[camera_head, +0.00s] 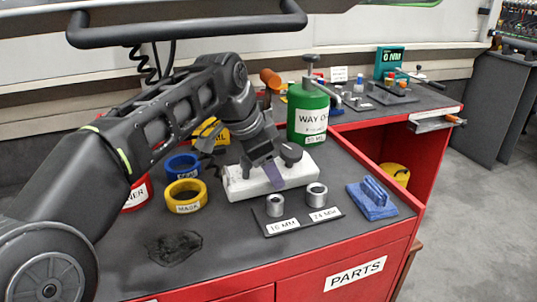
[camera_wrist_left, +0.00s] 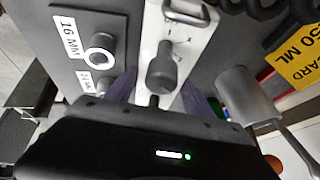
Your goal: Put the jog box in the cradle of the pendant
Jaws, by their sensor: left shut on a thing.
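The jog box (camera_head: 240,187) is a long white box with a dark knob, at the middle of the red cart's dark top. In the left wrist view the white box (camera_wrist_left: 177,42) runs up between my fingers, with the dark knob (camera_wrist_left: 162,72) on its face. My left gripper (camera_head: 272,174) is over the box, with one purple finger against its near side. It is shut on the box; I cannot tell if the box touches the mat. A black bar (camera_head: 190,32) with a coiled cord crosses the top; I cannot make out a cradle. My right gripper is not in view.
A green oil can (camera_head: 308,115) stands just behind the box. Two metal sockets (camera_head: 275,205) stand on a labelled dark tray in front. A blue block (camera_head: 371,198) lies right. Tape rolls (camera_head: 185,195) are at left. A dark stain (camera_head: 174,247) marks the front left.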

